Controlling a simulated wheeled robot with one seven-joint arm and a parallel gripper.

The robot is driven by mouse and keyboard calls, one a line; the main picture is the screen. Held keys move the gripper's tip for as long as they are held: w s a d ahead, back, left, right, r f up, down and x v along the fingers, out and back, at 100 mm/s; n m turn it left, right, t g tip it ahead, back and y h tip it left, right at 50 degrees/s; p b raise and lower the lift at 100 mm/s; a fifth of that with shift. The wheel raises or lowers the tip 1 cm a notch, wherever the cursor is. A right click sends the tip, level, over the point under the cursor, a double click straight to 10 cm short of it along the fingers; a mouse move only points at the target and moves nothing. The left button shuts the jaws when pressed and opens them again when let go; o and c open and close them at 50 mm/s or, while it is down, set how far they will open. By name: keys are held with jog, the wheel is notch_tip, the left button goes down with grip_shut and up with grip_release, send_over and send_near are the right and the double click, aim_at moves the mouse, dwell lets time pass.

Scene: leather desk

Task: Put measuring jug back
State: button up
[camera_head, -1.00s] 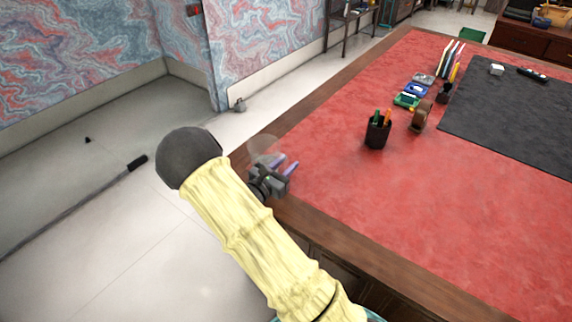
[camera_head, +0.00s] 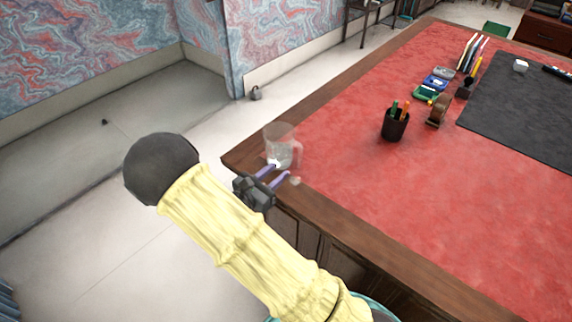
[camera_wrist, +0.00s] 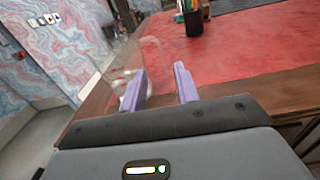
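The measuring jug (camera_head: 283,140) is clear and stands upright at the near left corner of the desk, its handle to the right. In the wrist view its clear, faint wall (camera_wrist: 122,62) shows beyond and left of my fingers. My gripper (camera_head: 280,173) is just in front of the jug at the desk edge. Its two purple fingers are apart, with nothing seen held between them; they also show in the wrist view (camera_wrist: 160,84). The left finger overlaps the jug's lower part in the picture, so I cannot tell whether they touch.
The red-topped desk (camera_head: 350,190) has a wooden rim. A black pen cup (camera_head: 395,125), a tape dispenser (camera_head: 438,110) and a dark mat (camera_head: 520,110) lie farther right. The red surface between the jug and the pen cup is clear. Floor lies left of the desk.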

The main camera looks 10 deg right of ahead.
jog(key=shift+s+a, duration=0.3)
jog(key=shift+a, duration=0.05)
dwell(0.3)
jog(key=s+d+m+g, duration=0.4)
jog(key=g, duration=0.1)
jog(key=s+d+m+g, duration=0.2)
jog(key=d, duration=0.1)
jog(key=shift+d+f+y, duration=0.1)
jog(key=shift+f+y, duration=0.1)
jog(key=shift+y, duration=0.2)
jog(key=s+d+m+g+y, duration=0.2)
jog(key=s+m+g+y, duration=0.35)
jog(key=s+m, duration=0.25)
jog(key=s+a+r+m+t+y, duration=0.2)
jog(key=a+r+m+t+y, duration=0.2)
jog(key=m+y, duration=0.4)
jog(key=m, duration=0.2)
jog(key=shift+s+r+m, duration=0.15)
jog(key=shift+r+m, duration=0.25)
